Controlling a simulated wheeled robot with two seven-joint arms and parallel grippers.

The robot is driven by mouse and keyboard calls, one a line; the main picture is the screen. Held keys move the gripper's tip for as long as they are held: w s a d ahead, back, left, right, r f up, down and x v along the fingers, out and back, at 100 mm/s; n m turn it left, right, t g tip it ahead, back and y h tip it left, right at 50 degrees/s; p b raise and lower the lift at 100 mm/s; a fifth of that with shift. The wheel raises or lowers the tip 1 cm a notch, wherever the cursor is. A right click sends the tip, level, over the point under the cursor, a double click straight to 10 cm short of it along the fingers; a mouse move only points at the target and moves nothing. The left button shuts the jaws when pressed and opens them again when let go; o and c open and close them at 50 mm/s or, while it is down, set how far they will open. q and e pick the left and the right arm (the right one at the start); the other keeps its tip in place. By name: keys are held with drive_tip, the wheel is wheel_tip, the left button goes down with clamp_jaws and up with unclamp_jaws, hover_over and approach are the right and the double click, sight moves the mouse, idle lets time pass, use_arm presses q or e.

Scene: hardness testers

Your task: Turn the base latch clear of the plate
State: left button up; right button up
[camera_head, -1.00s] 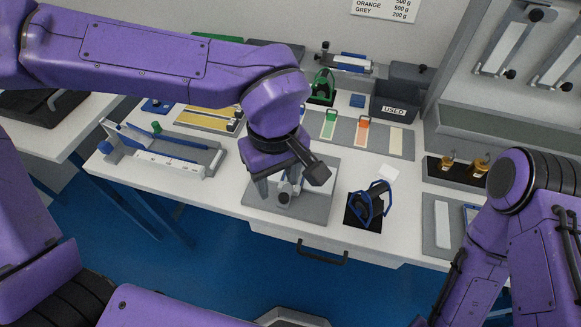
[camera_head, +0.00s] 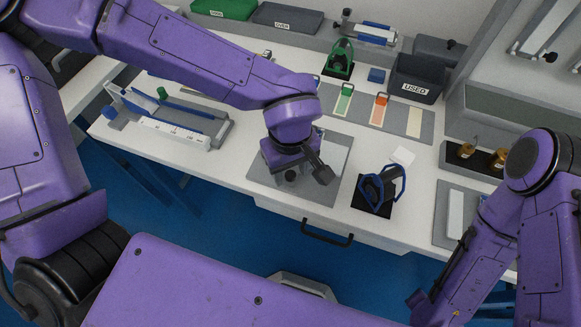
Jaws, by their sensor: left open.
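A grey plate (camera_head: 322,192) lies flat near the front edge of the white bench. My left gripper (camera_head: 298,174) is open and low over its left and middle part, pointing down. A small dark knob (camera_head: 290,175) shows just under the gripper. The gripper and wrist cover most of what stands on the plate. I cannot make out the base latch, or whether a finger touches it. My right arm (camera_head: 535,195) comes in at the right, bent downward; its gripper is not in view.
A blue-handled dark tool on a black pad (camera_head: 368,205) stands close to the right of the plate. A ruled white fixture (camera_head: 172,130) lies to the left. Colored sample strips (camera_head: 380,108) and a USED bin (camera_head: 415,80) are behind. A drawer handle (camera_head: 326,235) is below the front edge.

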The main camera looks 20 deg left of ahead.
use_arm(q)
clamp_jaws()
